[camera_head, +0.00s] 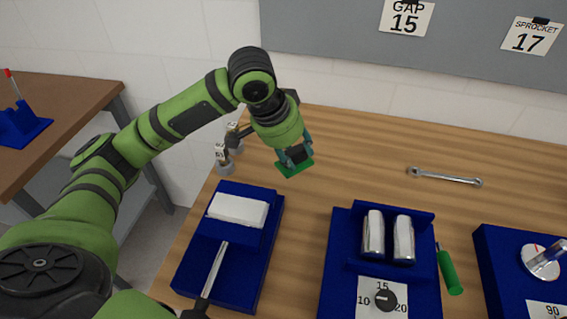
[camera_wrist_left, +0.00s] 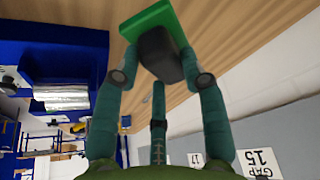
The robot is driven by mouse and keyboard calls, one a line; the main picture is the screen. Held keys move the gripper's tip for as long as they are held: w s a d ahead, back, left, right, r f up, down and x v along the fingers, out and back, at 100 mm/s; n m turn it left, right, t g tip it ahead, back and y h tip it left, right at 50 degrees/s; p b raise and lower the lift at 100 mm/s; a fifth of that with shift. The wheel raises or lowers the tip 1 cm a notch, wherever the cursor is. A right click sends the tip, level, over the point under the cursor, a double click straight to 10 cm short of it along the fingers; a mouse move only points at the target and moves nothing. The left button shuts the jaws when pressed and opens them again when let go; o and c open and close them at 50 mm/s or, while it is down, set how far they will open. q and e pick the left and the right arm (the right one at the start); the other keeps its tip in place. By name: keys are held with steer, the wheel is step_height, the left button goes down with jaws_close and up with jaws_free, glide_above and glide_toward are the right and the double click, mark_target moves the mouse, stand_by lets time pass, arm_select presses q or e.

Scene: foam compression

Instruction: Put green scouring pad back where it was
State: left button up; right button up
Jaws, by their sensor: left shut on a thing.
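The green scouring pad (camera_head: 294,167) is a flat green block at the tip of my left gripper (camera_head: 293,150), over the back left of the wooden table. In the left wrist view the pad (camera_wrist_left: 152,18) has a dark grip block (camera_wrist_left: 160,55) on it, and my left gripper's fingers (camera_wrist_left: 160,72) are shut on that block. The pad looks low, on or just above the wood; I cannot tell whether it touches. My right gripper does not show.
A blue fixture with a white block (camera_head: 238,209) stands in front of the pad. Weights (camera_head: 224,163) stand at the table's left edge. A blue fixture with two metal cylinders (camera_head: 388,237), a wrench (camera_head: 445,177) and a green-handled tool (camera_head: 450,273) lie to the right. The back middle is clear.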

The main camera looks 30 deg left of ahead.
arm_select(q)
steer(key=shift+w+a+r+m, duration=0.1)
steer(key=shift+w+m, duration=0.2)
steer(key=shift+w, duration=0.05)
steer(key=shift+w+a, duration=0.25)
steer(key=w+a+f, duration=0.2)
steer(key=w+a+f+p, duration=0.1)
steer(key=w+a+f, duration=0.1)
steer(key=w, duration=0.1)
steer(key=w+a+f+p, duration=0.1)
steer(key=w+a+f, duration=0.1)
steer(key=w, duration=0.1)
steer(key=shift+a+f, duration=0.25)
steer(key=shift+a, duration=0.15)
step_height(320, 180, down, 4)
steer(key=shift+a+r+p, duration=0.1)
steer(key=shift+r+p, duration=0.1)
steer(key=shift+p, duration=0.75)
steer(key=shift+f, duration=0.3)
steer(key=shift+f, duration=0.15)
steer(key=o, duration=1.1)
